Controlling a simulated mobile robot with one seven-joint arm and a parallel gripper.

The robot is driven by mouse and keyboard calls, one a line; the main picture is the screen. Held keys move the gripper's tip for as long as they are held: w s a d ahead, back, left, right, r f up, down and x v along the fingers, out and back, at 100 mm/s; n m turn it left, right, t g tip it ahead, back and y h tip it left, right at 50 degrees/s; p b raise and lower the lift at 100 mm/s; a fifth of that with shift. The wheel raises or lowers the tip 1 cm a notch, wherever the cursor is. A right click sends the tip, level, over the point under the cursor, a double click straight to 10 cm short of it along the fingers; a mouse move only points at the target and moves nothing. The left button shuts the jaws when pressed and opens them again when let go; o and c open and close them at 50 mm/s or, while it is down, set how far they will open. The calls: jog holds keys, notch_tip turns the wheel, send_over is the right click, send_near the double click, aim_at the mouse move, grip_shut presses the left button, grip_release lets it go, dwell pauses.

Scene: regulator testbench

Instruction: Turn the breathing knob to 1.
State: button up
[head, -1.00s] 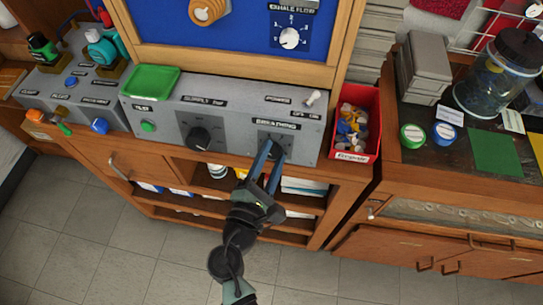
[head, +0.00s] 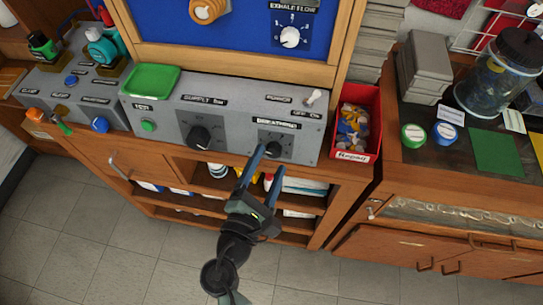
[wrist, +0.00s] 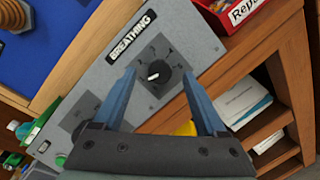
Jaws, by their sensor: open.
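The breathing knob (head: 273,149) is a small black dial on the right part of the grey panel, under a BREATHING label. In the wrist view the fingertips (wrist: 159,72) lie on either side of the knob, with gaps between. They do not appear to touch it.
A larger supply knob (head: 199,137) is left of it on the same panel (head: 170,105). A toggle switch (head: 313,97) is at the upper right. A red bin of small parts (head: 375,130) stands beside the panel's right end. Open shelves (head: 230,205) lie below.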

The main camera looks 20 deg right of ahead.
jog(key=b+v, duration=0.1)
jog(key=v, duration=0.9)
jog(key=shift+s+a, duration=0.2)
jog(key=shift+s, duration=0.05)
jog(key=shift+w+r, duration=0.1)
